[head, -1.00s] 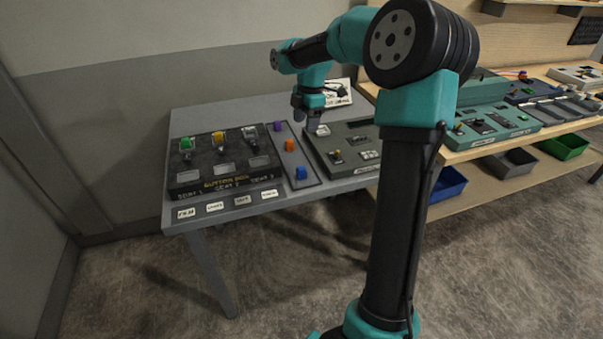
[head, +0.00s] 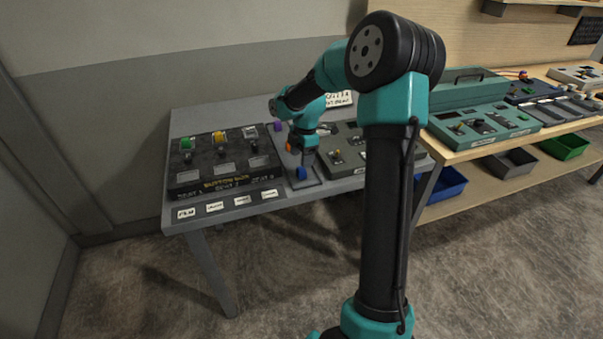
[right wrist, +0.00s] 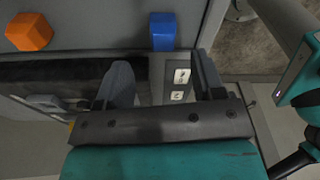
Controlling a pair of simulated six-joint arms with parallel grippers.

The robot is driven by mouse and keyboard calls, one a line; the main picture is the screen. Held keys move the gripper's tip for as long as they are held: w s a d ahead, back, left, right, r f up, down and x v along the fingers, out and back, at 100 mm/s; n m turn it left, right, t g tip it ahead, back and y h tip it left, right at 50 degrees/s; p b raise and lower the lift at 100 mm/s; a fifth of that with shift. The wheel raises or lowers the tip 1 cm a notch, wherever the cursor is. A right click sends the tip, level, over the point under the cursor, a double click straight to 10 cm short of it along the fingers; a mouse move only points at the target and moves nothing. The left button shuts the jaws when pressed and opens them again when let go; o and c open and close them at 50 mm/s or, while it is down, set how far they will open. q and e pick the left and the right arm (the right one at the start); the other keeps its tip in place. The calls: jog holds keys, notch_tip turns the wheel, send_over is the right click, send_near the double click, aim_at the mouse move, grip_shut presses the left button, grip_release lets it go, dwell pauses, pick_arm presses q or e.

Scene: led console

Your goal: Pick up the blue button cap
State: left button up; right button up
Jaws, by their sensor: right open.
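The blue button cap (head: 301,174) sits upright at the near end of the narrow grey tray (head: 314,182) on the grey table. In the right wrist view the blue cap (right wrist: 163,31) is at the top, beyond the fingertips and roughly centred between them sideways. My right gripper (head: 308,158) is just above and behind the cap in the head view. Its two fingers (right wrist: 163,72) are apart and nothing is between them. Any gap to the cap is hard to judge. My left gripper is not in view.
An orange cap (head: 289,147) and a purple cap (head: 277,126) sit farther back on the tray. A dark button box (head: 213,182) stands left, and a grey console (head: 345,166) stands right. Small white labels (head: 214,206) line the table's front edge.

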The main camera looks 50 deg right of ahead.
aim_at(301, 172)
jog(key=shift+s+a+f, duration=0.15)
jog(key=shift+f, duration=2.45)
jog(key=c, duration=1)
